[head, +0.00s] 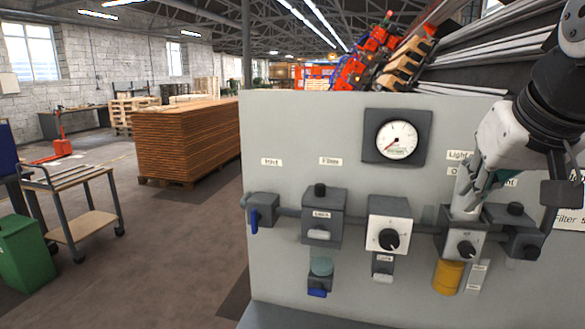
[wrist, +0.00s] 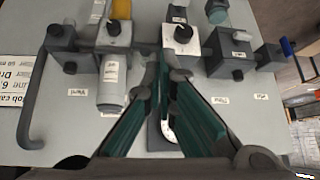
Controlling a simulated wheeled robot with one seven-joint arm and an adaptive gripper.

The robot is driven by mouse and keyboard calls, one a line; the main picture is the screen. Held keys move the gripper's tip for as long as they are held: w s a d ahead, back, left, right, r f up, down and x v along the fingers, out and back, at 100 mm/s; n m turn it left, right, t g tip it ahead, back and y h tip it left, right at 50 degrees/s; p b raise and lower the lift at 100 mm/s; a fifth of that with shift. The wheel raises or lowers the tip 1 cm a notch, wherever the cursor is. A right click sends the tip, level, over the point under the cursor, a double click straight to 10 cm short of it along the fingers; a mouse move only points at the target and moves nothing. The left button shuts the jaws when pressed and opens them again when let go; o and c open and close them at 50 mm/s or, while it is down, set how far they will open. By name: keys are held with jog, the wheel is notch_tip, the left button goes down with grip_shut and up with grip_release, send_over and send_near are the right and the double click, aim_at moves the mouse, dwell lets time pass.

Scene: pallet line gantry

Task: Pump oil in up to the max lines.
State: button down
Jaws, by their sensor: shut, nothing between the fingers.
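My gripper (head: 484,186) is in front of the panel, beside the pale labelled cylinder (head: 465,195) on top of the right-hand knob block (head: 465,243). An amber bowl (head: 448,277) hangs under that block; no max line is legible on it. The amber bowl (wrist: 121,10) shows at the top edge. My wrist hides part of the labels in the head view.
The panel (head: 300,140) also carries a dial gauge (head: 397,140), a blue-handled inlet valve (head: 262,211), a filter block (head: 323,215) with a bluish bowl (head: 321,266), and the middle knob block (head: 389,226). A cart (head: 80,205) and a timber stack (head: 187,140) stand left on open floor.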

jog(key=s+a+f+n+g, duration=0.1)
jog(key=s+a+f, duration=0.5)
jog(key=s+f, duration=0.5)
jog(key=shift+s+a+f+n+g+y, duration=0.2)
jog(key=shift+a+n+g+y, duration=0.1)
jog(key=shift+g+y, duration=0.1)
